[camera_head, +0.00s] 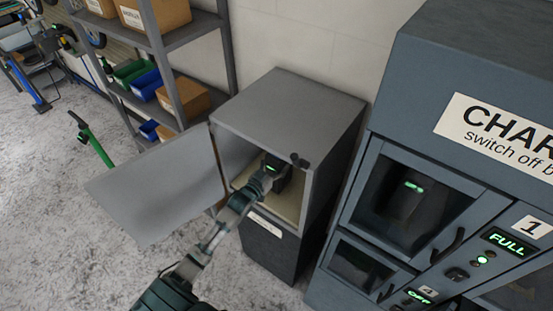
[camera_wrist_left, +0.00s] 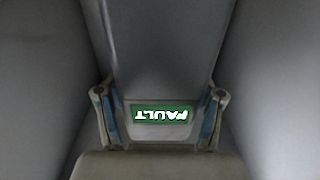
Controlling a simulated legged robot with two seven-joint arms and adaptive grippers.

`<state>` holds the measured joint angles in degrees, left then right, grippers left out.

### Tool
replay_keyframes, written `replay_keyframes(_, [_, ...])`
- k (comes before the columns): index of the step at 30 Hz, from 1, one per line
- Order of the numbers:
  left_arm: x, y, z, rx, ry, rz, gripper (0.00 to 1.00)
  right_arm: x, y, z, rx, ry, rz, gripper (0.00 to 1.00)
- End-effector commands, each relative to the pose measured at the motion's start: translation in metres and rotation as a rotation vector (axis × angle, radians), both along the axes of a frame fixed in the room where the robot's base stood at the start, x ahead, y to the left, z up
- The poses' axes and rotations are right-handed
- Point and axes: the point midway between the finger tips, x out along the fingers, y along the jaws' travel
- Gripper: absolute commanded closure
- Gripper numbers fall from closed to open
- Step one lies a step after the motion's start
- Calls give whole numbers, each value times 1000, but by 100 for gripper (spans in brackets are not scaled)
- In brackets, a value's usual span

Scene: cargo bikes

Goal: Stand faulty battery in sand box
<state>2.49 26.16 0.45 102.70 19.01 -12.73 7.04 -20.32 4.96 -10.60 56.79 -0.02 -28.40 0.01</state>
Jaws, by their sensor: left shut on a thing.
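The faulty battery (camera_wrist_left: 162,60) is a grey block with a green FAULT display, which reads upside down in the left wrist view. My left gripper (camera_wrist_left: 160,112) is shut on it, one finger on each side of the display end. In the head view my left gripper (camera_head: 270,170) reaches through the open front of the sand box (camera_head: 325,110), a grey cabinet with a pale, sand-coloured floor. The battery (camera_head: 283,174) is inside, dark and mostly hidden by the gripper. I cannot tell whether it touches the floor. My right gripper is not in view.
The sand box door (camera_head: 160,185) stands open to the left, beside my left arm. A charging cabinet (camera_head: 430,90) with glass doors stands close on the right. A shelf (camera_head: 165,50) with boxes and bins is behind left. Open floor (camera_head: 80,250) lies at lower left.

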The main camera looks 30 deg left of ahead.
Motion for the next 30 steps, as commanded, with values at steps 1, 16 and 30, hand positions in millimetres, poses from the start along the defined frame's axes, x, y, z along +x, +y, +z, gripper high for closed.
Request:
replay_keyframes(1, [1, 0, 0, 0, -12, 0, 100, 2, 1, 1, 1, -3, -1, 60])
replay_keyframes(16, [0, 1, -8, 0, 0, 0, 8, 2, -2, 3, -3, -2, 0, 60])
replay_keyframes(30, [-44, 4, -10, -1, 3, 0, 8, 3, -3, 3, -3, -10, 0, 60])
